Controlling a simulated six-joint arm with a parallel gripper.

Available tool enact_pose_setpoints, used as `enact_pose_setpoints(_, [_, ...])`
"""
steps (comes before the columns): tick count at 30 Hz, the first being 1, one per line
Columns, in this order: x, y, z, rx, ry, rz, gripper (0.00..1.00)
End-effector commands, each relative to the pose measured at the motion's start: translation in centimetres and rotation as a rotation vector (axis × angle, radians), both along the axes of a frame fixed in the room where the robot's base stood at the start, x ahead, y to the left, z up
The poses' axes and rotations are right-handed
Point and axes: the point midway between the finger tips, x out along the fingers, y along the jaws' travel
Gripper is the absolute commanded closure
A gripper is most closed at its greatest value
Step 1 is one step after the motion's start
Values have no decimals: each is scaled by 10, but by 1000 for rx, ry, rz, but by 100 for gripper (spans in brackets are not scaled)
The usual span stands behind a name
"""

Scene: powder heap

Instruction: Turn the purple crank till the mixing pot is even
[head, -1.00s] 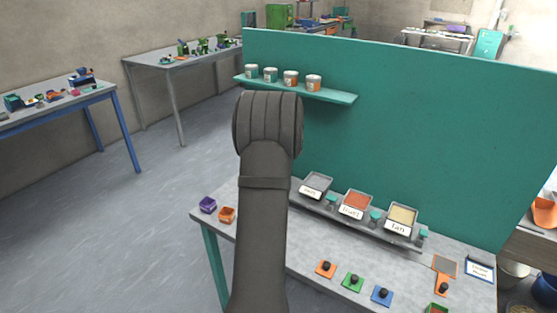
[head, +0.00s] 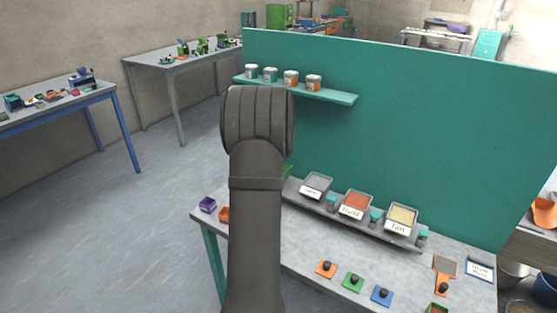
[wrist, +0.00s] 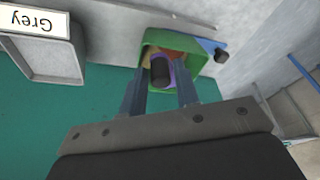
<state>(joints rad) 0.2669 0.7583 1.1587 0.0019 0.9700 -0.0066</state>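In the wrist view the green mixing pot (wrist: 213,44) holds separate tan (wrist: 150,52) and orange-red (wrist: 168,52) patches of powder. The purple crank (wrist: 154,63) lies across it, with a dark upright handle (wrist: 164,73). My gripper (wrist: 161,76) reaches toward the pot with its two fingers apart, one on each side of the handle. Slim gaps seem to show beside the handle, so the fingers look open around it; contact is not clear. In the head view my arm hides the gripper, the crank and most of the pot, leaving only a green edge (head: 289,170).
Trays of grey (head: 317,182), red (head: 356,202) and tan (head: 402,216) powder stand along the back of the bench (head: 310,235). Orange, green and blue knobbed pieces sit in front. A teal panel (head: 420,130) with a shelf of cans rises behind.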

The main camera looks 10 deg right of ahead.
Motion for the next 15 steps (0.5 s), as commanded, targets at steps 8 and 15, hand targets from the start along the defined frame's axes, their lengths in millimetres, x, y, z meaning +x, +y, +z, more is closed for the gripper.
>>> enact_pose_setpoints(8, [-1, 0, -1, 1, 3, -1, 64])
enact_pose_setpoints(15, [0, -1, 17, 1, 1, -1, 64])
